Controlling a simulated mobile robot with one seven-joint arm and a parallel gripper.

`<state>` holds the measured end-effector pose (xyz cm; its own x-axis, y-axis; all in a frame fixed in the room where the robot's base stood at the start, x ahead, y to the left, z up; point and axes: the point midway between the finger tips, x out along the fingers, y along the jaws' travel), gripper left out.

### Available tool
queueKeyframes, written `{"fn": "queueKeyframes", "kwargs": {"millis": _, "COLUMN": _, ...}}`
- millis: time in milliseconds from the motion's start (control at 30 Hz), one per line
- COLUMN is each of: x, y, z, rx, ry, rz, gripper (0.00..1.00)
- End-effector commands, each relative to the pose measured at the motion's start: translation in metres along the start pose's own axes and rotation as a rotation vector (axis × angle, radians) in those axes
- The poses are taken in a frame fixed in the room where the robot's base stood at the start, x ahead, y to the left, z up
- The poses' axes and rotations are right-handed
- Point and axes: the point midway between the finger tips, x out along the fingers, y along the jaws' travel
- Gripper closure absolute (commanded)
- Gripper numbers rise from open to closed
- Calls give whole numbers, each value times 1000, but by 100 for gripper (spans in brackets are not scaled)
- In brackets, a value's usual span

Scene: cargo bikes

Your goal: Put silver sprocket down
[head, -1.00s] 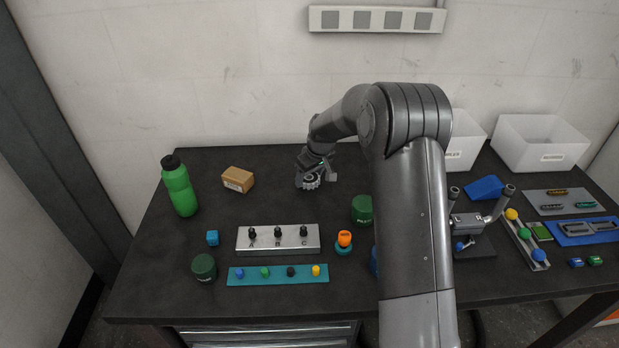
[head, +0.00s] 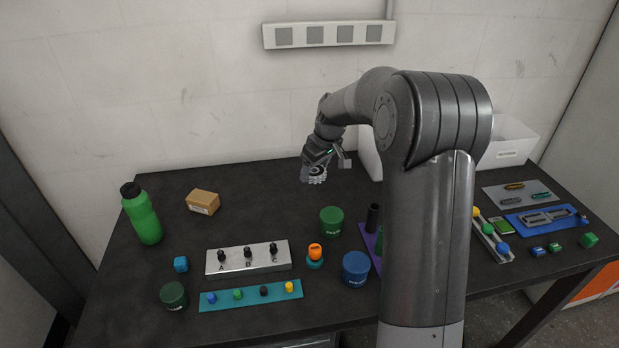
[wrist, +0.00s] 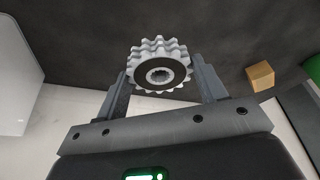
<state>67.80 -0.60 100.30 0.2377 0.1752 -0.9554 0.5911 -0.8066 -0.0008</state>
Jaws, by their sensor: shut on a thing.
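The silver sprocket (wrist: 160,66) is a stack of toothed rings with a dark face and a central hole. It is between the fingers of my gripper (wrist: 163,88) in the wrist view, and the fingers are shut on it. In the head view the sprocket (head: 315,175) shows small at the tip of my gripper (head: 312,170), over the back middle of the dark table (head: 265,195). I cannot tell whether the sprocket touches the table.
A cardboard box (head: 203,202) and green bottle (head: 142,214) stand left. A metal block with black pegs (head: 248,258), a green tub (head: 331,221) and a blue tub (head: 355,268) stand in front. The table between box and gripper is clear. My arm hides part of the right side.

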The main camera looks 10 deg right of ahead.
Motion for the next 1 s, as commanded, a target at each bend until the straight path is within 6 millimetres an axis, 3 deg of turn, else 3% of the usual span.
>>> {"fn": "queueKeyframes", "kwargs": {"millis": 300, "x": -28, "y": 92, "z": 78, "rx": 143, "ry": 1, "rz": 47, "gripper": 71}}
{"fn": "queueKeyframes", "kwargs": {"millis": 400, "x": -37, "y": 115, "z": 103, "rx": 184, "ry": 1, "rz": 59, "gripper": 71}}
{"fn": "queueKeyframes", "kwargs": {"millis": 567, "x": -44, "y": 135, "z": 127, "rx": 221, "ry": 1, "rz": 70, "gripper": 71}}
{"fn": "queueKeyframes", "kwargs": {"millis": 733, "x": -30, "y": 134, "z": 119, "rx": 226, "ry": 0, "rz": 70, "gripper": 71}}
{"fn": "queueKeyframes", "kwargs": {"millis": 1000, "x": 22, "y": 119, "z": 74, "rx": 224, "ry": 0, "rz": 70, "gripper": 71}}
